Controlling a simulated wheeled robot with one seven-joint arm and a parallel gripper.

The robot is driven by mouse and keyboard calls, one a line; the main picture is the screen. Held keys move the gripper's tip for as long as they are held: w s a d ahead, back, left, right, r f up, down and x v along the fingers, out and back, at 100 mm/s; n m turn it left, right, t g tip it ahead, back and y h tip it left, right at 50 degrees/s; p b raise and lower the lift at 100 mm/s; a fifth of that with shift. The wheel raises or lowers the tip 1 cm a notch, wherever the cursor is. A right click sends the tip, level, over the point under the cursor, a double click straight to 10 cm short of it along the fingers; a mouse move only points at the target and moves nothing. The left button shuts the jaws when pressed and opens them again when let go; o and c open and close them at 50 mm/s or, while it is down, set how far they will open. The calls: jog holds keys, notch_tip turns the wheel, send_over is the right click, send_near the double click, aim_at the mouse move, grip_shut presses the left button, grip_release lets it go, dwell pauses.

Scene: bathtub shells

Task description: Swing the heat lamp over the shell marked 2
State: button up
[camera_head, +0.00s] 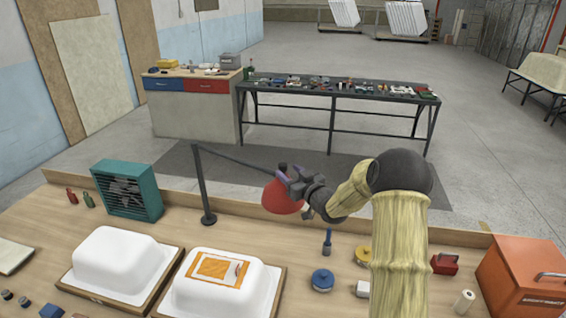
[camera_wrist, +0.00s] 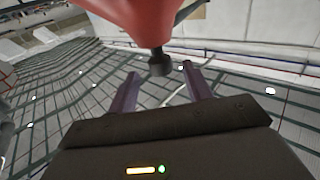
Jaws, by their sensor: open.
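The heat lamp's red shade (camera_head: 282,198) hangs on a dark arm from a thin black post (camera_head: 203,190) behind the shells. Two white bathtub shells lie upside down on wooden boards: a plain left shell (camera_head: 118,258) and a right shell (camera_head: 258,285) bearing an orange-framed sheet. I cannot read a number on either. My gripper (camera_head: 292,180) is at the lamp. In the wrist view the red shade (camera_wrist: 145,18) fills the top, and its dark knob (camera_wrist: 159,66) appears between the tips of my open gripper (camera_wrist: 161,75). I cannot tell whether they touch.
A teal fan heater (camera_head: 127,190) stands left of the post. A blue tape roll (camera_head: 322,280), a blue-handled tool (camera_head: 327,241) and an orange toolbox (camera_head: 525,278) are on the bench to the right. A long black table (camera_head: 335,92) stands beyond the bench.

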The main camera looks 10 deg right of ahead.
aim_at(286, 169)
jog(key=shift+p+x, duration=0.8)
jog(key=shift+x, duration=1.5)
grip_shut()
